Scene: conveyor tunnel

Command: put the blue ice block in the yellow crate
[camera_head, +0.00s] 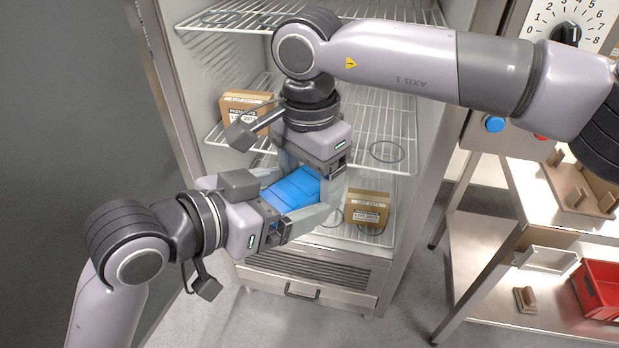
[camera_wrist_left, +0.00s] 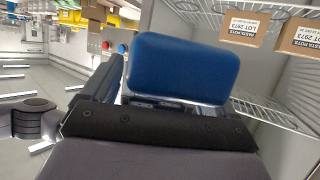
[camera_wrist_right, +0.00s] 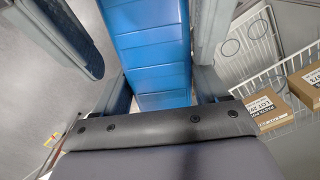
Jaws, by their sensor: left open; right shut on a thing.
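The blue ice block (camera_head: 293,189) is a ribbed slab held in front of the open fridge. My right gripper (camera_head: 312,180) reaches down from above and is shut on it. The block runs away from the camera in the right wrist view (camera_wrist_right: 152,55). My left gripper (camera_head: 296,203) comes in from the lower left and is open, its fingers around the near end of the block. In the left wrist view the block (camera_wrist_left: 180,70) fills the space in front of the jaws. I cannot tell whether the left fingers touch it. No yellow crate can be made out for sure.
Wire fridge shelves (camera_head: 375,122) lie behind the grippers, with cardboard boxes (camera_head: 367,208) on them. A steel table (camera_head: 480,265) at right carries a red bin (camera_head: 600,290) on its lower shelf. Yellow items (camera_wrist_left: 120,22) show far off in the left wrist view.

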